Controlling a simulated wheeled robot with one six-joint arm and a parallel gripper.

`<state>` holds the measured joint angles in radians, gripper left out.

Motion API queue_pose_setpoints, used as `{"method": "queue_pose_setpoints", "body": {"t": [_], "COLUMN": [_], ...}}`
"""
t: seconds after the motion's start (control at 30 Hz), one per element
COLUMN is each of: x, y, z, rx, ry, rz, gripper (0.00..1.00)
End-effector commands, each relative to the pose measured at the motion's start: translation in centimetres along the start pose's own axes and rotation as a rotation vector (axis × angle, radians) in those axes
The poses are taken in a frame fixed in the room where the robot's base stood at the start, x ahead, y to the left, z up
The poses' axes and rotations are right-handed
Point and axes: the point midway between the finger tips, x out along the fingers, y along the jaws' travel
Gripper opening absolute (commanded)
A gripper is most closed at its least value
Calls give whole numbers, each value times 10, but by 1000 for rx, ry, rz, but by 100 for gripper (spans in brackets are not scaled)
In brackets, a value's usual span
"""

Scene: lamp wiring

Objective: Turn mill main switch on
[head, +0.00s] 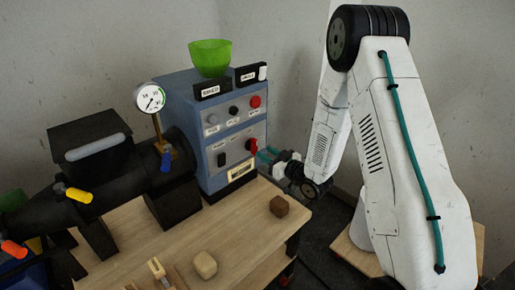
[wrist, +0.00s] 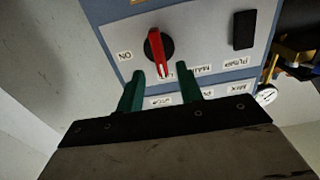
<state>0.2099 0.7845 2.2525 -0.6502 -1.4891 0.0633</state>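The main switch is a red rotary handle on a black round base (wrist: 156,42), on the grey lower panel of a blue control box. In the head view the red switch (head: 252,146) is at the panel's right side. In the wrist view its handle points down toward my gripper, away from the ON label (wrist: 125,56) at its left. Another label is partly hidden behind the handle's tip and a finger. My gripper (wrist: 162,82) is open, its two green fingers apart and just short of the handle's tip. In the head view my gripper (head: 264,156) is close beside the switch.
The blue control box (head: 178,98) carries a green bowl (head: 210,57) on top. A black rocker switch (wrist: 243,30) sits beside the main switch. A brown block (head: 279,206) and a beige block (head: 205,265) lie on the wooden table (head: 235,240). A black machine (head: 90,185) stands left.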

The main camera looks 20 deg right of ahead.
Motion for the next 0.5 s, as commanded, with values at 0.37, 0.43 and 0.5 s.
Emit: {"method": "queue_pose_setpoints", "body": {"t": [0.37, 0.43, 0.5], "x": [50, 53, 54], "y": [0, 0, 0], "z": [0, 0, 0], "rx": [0, 0, 0], "ry": [0, -1, -2], "rz": [-1, 0, 1], "gripper": [36, 36, 36]}}
